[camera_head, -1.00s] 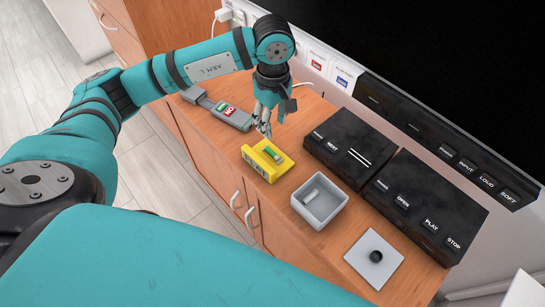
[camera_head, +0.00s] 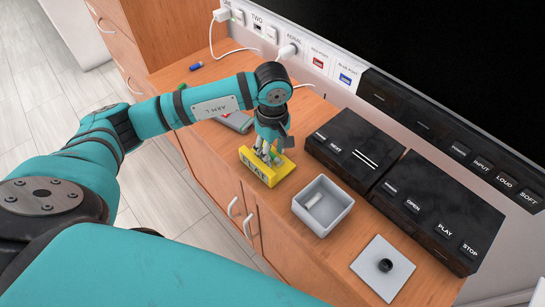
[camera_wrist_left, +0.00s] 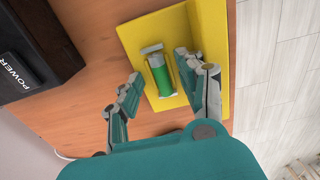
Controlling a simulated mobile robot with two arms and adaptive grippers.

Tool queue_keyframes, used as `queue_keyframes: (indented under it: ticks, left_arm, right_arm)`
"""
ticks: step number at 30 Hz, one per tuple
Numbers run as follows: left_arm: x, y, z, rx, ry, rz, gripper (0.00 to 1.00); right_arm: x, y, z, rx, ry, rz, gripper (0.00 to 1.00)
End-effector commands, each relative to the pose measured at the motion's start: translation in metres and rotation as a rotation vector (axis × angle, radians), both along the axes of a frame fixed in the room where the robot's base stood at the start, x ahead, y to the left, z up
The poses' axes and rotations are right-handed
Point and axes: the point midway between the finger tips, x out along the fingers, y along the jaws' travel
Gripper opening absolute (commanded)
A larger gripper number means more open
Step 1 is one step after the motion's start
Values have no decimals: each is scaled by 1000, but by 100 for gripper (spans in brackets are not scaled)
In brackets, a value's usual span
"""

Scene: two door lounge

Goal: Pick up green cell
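The green cell (camera_wrist_left: 161,75) is a small green cylinder with a pale end cap. It lies on the yellow holder (camera_wrist_left: 211,35), which stands near the front edge of the wooden cabinet top. In the left wrist view my left gripper (camera_wrist_left: 160,88) is open, with one finger on each side of the cell and a gap on the left. In the head view my left gripper (camera_head: 269,155) is directly over the yellow holder (camera_head: 262,174) and hides most of the cell. My right gripper is not in view.
A grey open box (camera_head: 323,206) with a pale cylinder inside stands right of the holder. Black devices (camera_head: 355,147) (camera_head: 440,211) are behind. A grey plate with a black knob (camera_head: 382,267) lies front right. A small blue cylinder (camera_head: 196,66) lies at the back left.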

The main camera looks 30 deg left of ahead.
Motion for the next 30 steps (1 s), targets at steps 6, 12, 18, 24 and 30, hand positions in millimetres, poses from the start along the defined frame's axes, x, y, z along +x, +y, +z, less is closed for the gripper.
queue_keyframes:
  ticks: [6, 12, 18, 24, 30]
  left_arm:
    - [-1, 0, 0, 1, 4, -1, 25]
    - [-1, 0, 0, 1, 4, -1, 0]
    - [-1, 0, 0, 1, 5, -1, 0]
    - [-1, 0, 5, 1, 5, -1, 0]
    - [0, 0, 30, 1, 0, -1, 0]
  right_arm:
    - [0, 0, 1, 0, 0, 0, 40]
    - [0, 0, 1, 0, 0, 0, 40]
    - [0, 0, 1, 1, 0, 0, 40]
    - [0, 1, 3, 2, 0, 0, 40]
    - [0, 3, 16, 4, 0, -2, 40]
